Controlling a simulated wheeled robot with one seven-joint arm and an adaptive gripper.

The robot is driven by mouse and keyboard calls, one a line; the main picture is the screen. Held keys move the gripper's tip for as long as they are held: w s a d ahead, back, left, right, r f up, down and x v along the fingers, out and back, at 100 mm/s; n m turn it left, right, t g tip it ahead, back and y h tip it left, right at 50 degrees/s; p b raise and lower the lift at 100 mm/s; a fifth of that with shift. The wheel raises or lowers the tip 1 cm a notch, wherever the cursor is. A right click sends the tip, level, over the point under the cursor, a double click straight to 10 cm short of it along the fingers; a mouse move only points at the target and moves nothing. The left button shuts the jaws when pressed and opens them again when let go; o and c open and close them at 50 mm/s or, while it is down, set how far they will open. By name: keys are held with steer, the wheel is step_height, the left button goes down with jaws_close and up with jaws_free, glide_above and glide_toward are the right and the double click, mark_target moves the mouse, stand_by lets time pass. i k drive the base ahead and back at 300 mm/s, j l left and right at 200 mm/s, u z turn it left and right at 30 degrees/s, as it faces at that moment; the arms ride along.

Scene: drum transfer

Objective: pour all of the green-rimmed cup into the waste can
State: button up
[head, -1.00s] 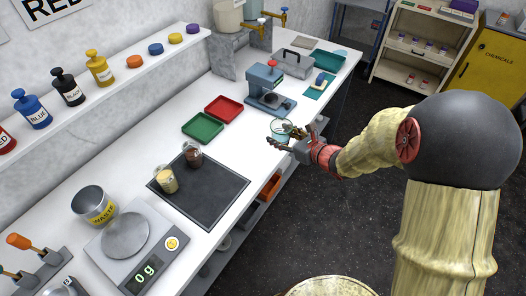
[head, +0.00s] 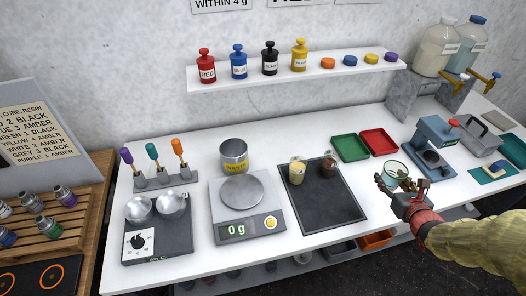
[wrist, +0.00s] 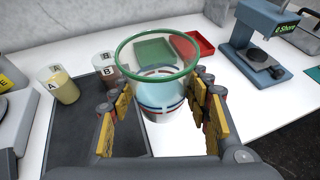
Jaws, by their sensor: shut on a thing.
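My gripper (wrist: 163,115) is shut on the green-rimmed cup (wrist: 157,75), a clear cup held upright between the yellow finger pads in the wrist view. Bluish and reddish-brown bands show through its wall; how full it is I cannot tell. In the head view the cup (head: 396,173) is at the right, above the bench's front part, with my gripper (head: 404,192) around it. The waste can (head: 234,156), a grey metal can with a yellow label, stands behind the scale, well to the left of the cup. Its inside looks empty from here.
A scale (head: 243,205) reading 0 g stands in front of the waste can. A dark mat (head: 320,205) with cups A (head: 297,172) and B (head: 329,164) lies between the scale and my gripper. Green (head: 350,148) and red (head: 379,142) trays lie behind the cup.

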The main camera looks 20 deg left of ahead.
mark_target(233, 151)
steer(key=j+u, duration=0.15)
steer(key=u, duration=0.2)
steer(key=j+u, duration=0.15)
steer(key=u, duration=0.25)
steer(key=j+u, duration=0.1)
steer(key=u, duration=0.25)
steer(key=i+j, duration=0.15)
steer(key=i, duration=0.45)
